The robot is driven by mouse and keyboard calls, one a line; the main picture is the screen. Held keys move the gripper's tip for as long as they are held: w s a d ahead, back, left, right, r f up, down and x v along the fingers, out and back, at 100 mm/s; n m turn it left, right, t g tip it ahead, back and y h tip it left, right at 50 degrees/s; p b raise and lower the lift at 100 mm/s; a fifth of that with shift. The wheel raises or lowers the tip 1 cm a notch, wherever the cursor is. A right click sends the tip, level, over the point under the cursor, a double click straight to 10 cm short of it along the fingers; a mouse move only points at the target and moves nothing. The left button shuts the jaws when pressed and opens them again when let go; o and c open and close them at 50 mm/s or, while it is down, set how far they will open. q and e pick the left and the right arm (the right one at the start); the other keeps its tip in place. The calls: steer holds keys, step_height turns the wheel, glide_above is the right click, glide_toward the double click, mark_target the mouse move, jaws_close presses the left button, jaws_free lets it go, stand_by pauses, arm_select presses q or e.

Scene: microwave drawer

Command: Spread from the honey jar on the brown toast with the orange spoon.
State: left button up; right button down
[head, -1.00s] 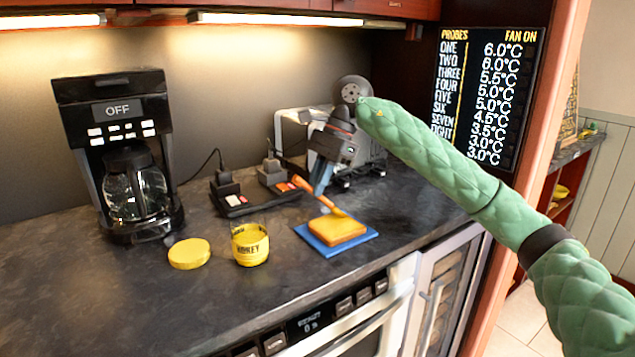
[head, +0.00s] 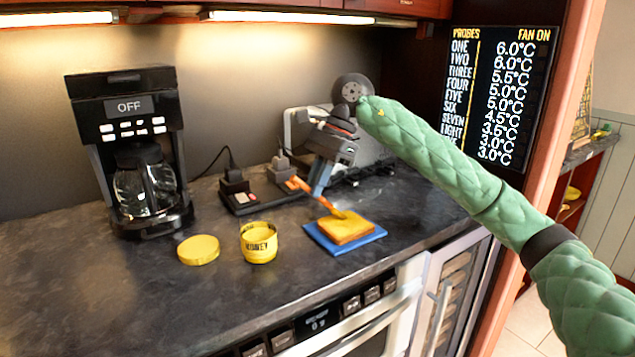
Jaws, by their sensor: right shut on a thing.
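The honey jar (head: 258,246) stands upright and open on the dark counter, its round yellow lid (head: 198,250) lying to its left. The toast (head: 346,231) lies on a blue square board (head: 372,237) to the right of the jar; its top looks yellow-orange. My right gripper (head: 319,184) points down behind the toast and is shut on the orange spoon (head: 312,191). The spoon slants down to the right, its yellowish tip at the toast's far top edge; I cannot tell if it touches. My left gripper is not in view.
A coffee maker (head: 128,150) stands at the back left. A black socket strip with plugs (head: 248,201) lies behind the jar, near the spoon handle. A toaster-like metal appliance (head: 298,128) is behind my right gripper. The counter's front left is clear.

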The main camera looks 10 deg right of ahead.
steer(key=shift+a, duration=0.1)
steer(key=shift+s+a+f, duration=0.1)
steer(key=shift+s+a, duration=0.15)
steer(key=shift+a, duration=0.35)
steer(key=shift+s+a, duration=0.25)
steer(key=shift+a, duration=0.35)
steer(key=shift+w+d, duration=0.1)
steer(key=shift+d, duration=0.05)
steer(key=shift+w+d+b, duration=0.2)
steer(key=shift+d, duration=0.4)
steer(key=shift+w+d+b, duration=0.2)
steer(key=shift+d, duration=0.35)
steer(key=shift+d, duration=0.15)
steer(key=shift+w+d+b, duration=0.15)
steer(key=shift+w+d, duration=0.1)
steer(key=shift+d, duration=0.35)
steer(key=shift+w+d+b, duration=0.15)
steer(key=shift+w+d, duration=0.05)
steer(key=shift+d, duration=0.35)
steer(key=shift+a, duration=0.1)
steer(key=shift+s+a, duration=0.25)
steer(key=shift+a, duration=0.35)
steer(key=shift+s+a, duration=0.2)
steer(key=shift+a, duration=0.4)
